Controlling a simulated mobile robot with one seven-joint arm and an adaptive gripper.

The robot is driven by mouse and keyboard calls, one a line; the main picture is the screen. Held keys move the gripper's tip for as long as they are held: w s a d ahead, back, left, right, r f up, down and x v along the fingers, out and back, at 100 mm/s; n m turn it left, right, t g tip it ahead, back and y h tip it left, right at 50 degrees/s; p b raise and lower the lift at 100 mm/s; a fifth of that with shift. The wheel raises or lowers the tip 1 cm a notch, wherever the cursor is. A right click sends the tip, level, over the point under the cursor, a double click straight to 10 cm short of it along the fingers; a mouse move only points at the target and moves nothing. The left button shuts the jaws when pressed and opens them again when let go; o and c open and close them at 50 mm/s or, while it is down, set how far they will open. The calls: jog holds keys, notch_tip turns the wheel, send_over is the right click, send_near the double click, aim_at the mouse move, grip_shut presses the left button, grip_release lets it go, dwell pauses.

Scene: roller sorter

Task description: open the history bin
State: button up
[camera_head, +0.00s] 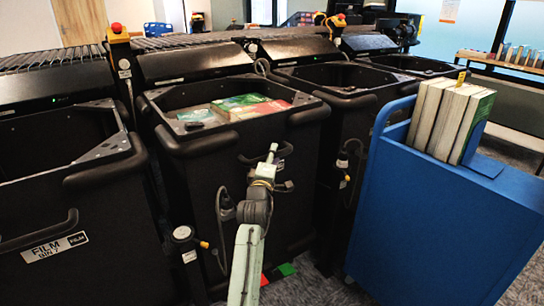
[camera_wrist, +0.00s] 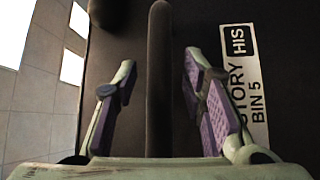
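The history bin (camera_head: 300,205) is the black bin in the middle of the head view, its top open with several books (camera_head: 240,107) inside. Its label (camera_wrist: 247,85) reads "HISTORY BIN 5" in the wrist view. The bin's dark bar handle (camera_wrist: 159,55) runs between the two fingers of my gripper (camera_wrist: 157,82). The fingers are open, one on each side of the bar, with gaps visible on both sides. In the head view my gripper (camera_head: 271,153) is at the bin's front near the handle (camera_head: 284,151), which it partly hides.
A film bin (camera_head: 100,235) stands at left. A blue cart (camera_head: 430,230) holding several books (camera_head: 450,118) stands close at right. More black bins (camera_head: 345,75) and rollers are behind. A latch or lock device (camera_head: 183,235) shows beside the bin's front left.

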jog(key=shift+c, duration=0.4)
grip_shut()
dwell(0.5)
